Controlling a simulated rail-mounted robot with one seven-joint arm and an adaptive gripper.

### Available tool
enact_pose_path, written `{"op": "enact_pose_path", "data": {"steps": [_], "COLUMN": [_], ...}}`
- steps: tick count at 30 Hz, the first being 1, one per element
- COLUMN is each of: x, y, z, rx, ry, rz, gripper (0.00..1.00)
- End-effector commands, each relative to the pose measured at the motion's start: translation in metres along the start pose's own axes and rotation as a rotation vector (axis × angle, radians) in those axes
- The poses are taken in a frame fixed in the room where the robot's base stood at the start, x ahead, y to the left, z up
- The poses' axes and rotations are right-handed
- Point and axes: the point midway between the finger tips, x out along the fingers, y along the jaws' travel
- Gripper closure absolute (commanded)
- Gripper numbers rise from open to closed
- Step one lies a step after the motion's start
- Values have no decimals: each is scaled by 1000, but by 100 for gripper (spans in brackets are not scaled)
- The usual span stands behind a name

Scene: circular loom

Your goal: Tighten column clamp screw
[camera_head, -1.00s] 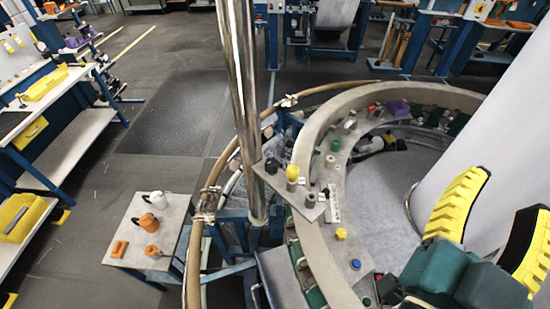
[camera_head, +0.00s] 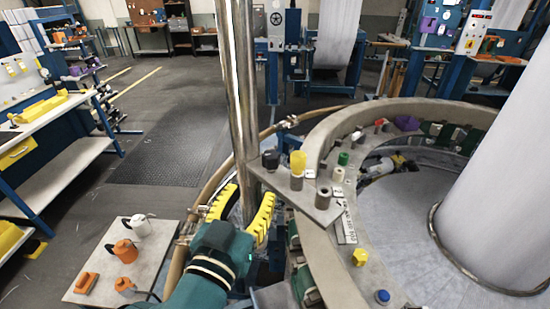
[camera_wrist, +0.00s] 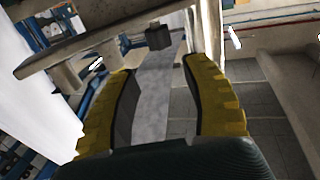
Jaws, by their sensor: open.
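The shiny upright column (camera_head: 235,90) stands left of centre in the head view. I cannot tell which part is the clamp screw. My gripper (camera_head: 252,192) is open and empty, its yellow-padded fingers beside the column's lower part, below the black knob. In the wrist view the open fingers (camera_wrist: 158,68) frame a small dark block (camera_wrist: 158,37) beyond the tips, apart from them.
The round loom ring (camera_head: 335,130) with coloured knobs curves to the right, around a large white fabric roll (camera_head: 495,160). A hose (camera_head: 215,175) runs around its outside. A small table (camera_head: 95,265) with orange and white items stands at lower left.

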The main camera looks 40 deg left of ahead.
Motion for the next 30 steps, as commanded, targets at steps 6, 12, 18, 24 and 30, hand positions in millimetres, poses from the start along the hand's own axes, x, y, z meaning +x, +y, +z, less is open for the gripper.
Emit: {"op": "enact_pose_path", "data": {"steps": [6,12,18,24,30], "x": [52,100,138,150,150], "y": [1,2,2,1,1], "z": [-3,-3,-2,-1,-1], "rx": [0,0,0,1,1], "ry": [-2,-1,-1,-1,-1], "rz": [2,3,2,1,1], "gripper": [52,52,52,52,52]}}
